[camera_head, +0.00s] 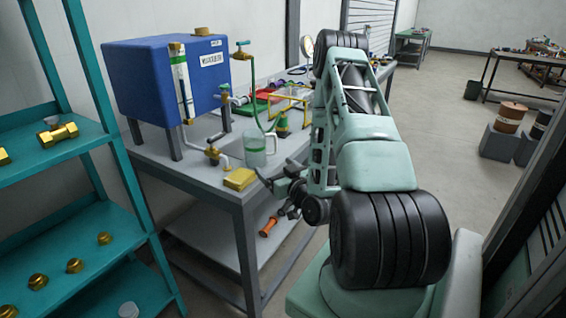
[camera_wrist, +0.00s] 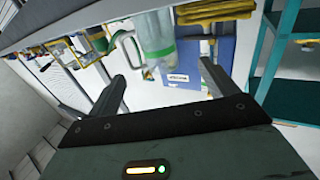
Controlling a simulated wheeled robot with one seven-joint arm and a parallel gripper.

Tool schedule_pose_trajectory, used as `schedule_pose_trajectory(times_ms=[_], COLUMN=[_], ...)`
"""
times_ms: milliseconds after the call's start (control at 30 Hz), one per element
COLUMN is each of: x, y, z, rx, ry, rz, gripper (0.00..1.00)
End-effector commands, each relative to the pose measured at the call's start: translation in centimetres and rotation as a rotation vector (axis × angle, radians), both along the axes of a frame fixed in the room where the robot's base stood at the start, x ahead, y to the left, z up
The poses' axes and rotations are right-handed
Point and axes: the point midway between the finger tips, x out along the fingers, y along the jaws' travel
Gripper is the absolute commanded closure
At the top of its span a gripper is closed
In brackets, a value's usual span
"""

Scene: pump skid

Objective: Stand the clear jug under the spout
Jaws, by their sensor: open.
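The clear jug (camera_head: 256,152) stands upright on the grey bench, with a green band around it and its handle on the right. It sits just right of the white spout (camera_head: 223,163) below the brass tap (camera_head: 212,151), not clearly under it. My gripper (camera_head: 268,183) is open and empty at the bench's front edge, in front of the jug. In the wrist view, which is upside down, the jug (camera_wrist: 156,42) appears beyond and between the open fingers of my gripper (camera_wrist: 165,82). I see no contact. The spout's opening is hard to make out.
A yellow block (camera_head: 239,179) lies left of my gripper near the bench edge. The blue tank (camera_head: 170,80) stands behind on legs. A green hose (camera_head: 256,105) and a yellow frame (camera_head: 290,107) stand behind the jug. A teal shelf (camera_head: 60,150) is at left.

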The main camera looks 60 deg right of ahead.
Motion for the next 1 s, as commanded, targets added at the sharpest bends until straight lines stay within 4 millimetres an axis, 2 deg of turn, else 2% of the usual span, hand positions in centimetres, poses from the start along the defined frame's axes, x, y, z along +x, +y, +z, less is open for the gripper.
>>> schedule_pose_trajectory(times_ms=[100,300,567,667,767,867,900,1000], x=[-1.7,-2.8,-3.1,-2.2,0.3,3.7,4.9,7.0], y=[0.6,1.1,1.4,2.0,4.0,7.9,9.8,14.5], z=[0.3,0.2,0.0,0.1,0.2,0.2,0.2,0.4], rx=[0.006,0.004,0.001,0.0,-0.003,-0.006,-0.008,-0.014], ry=[0.005,0.002,-0.001,0.02,0.089,0.214,0.273,0.427], rz=[-0.003,-0.001,0.001,0.033,0.13,0.277,0.337,0.466], gripper=[0.15,0.15,0.15,0.15,0.15,0.15,0.15,0.15])
